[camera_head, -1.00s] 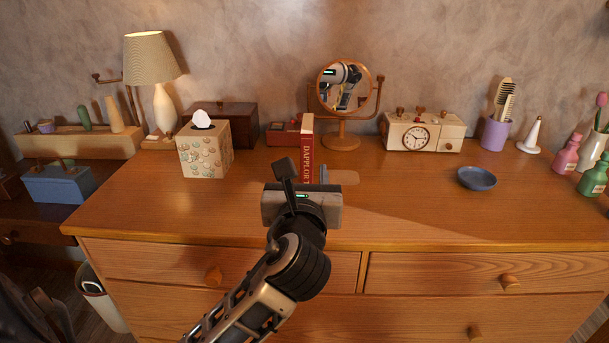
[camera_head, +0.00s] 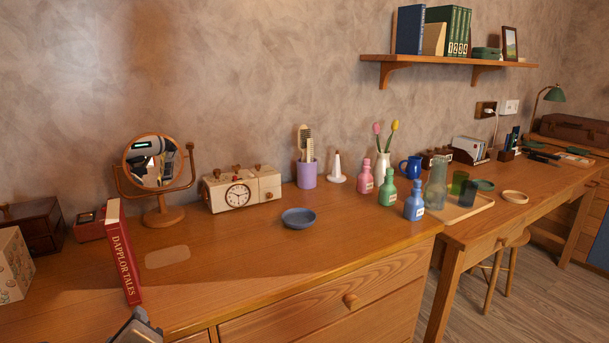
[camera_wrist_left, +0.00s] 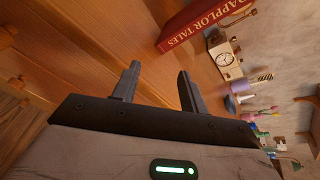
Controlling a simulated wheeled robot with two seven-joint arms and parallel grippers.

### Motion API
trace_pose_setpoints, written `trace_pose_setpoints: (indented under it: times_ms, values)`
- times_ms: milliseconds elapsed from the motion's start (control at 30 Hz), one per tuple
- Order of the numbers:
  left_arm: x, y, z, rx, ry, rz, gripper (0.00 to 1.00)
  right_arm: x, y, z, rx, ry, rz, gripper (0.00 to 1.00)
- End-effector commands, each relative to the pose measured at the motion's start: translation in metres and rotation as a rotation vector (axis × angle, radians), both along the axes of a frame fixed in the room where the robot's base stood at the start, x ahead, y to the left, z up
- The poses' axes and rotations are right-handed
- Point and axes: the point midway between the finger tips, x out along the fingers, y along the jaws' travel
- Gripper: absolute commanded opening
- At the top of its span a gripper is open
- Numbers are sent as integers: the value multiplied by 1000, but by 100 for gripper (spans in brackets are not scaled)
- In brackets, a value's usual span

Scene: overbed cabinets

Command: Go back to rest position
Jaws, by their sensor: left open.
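My left gripper (camera_wrist_left: 158,88) is open in the left wrist view, with its two dark fingers apart and nothing between them. In the head view only a small grey part of my left arm shows at the bottom edge. The red book titled Dapplor Tales (camera_head: 124,255) stands upright on the wooden dresser (camera_head: 235,275), clear of the gripper. The book also shows beyond the fingers in the left wrist view (camera_wrist_left: 205,22). My right gripper is not in view.
A mirror (camera_head: 152,165), a clock box (camera_head: 238,193), a purple cup (camera_head: 307,174) and a blue dish (camera_head: 299,218) stand on the dresser. Pink, green and blue bottles (camera_head: 414,202) stand at its right end. A desk (camera_head: 520,195) adjoins on the right. The dresser's front middle is clear.

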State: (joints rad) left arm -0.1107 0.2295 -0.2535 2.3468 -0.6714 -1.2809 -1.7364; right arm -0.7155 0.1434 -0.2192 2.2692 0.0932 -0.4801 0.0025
Motion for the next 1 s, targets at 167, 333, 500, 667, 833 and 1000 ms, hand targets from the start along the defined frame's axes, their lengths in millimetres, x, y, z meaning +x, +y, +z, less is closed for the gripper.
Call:
trace_pose_setpoints:
  times_ms: [167, 333, 500, 667, 833, 1000]
  values:
    - [-47, -15, -69, -609, 18, 231, 43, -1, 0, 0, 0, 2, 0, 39]
    - [-99, -36, -117, -1097, 40, 579, 43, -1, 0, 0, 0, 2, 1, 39]
    - [-141, -53, -142, -1388, 51, 909, 43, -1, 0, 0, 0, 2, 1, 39]
    - [-176, -68, -156, -1563, 49, 1206, 43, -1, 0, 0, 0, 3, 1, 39]
    - [-172, -83, -153, -1697, 25, 1247, 43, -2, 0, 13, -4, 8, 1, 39]
    - [-149, -101, -147, -1838, -11, 1102, 43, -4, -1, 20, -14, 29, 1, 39]
